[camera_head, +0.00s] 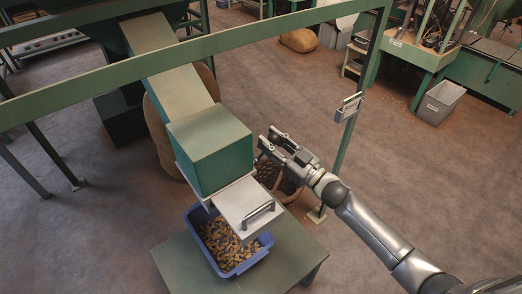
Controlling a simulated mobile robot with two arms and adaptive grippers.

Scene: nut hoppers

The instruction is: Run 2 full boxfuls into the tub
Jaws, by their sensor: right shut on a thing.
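A green box (210,152) sits at the lower end of a sloping chute (173,80). Below it, a pale metal slide plate (238,198) with a bar handle (258,214) juts out toward the front right. A blue tub (262,250) stands under the plate, holding many brown nuts (222,241). The plate hides part of the tub. My right gripper (269,143) is at the right side of the green box, above and apart from the bar handle. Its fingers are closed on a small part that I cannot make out. My left gripper is not in view.
The tub stands on a green table (180,262). A green frame beam (255,38) crosses above the chute, with a post (352,130) right of my gripper. A grey bin (438,103) stands far right. Brown sacks (299,40) lie behind. Open floor lies right of the post.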

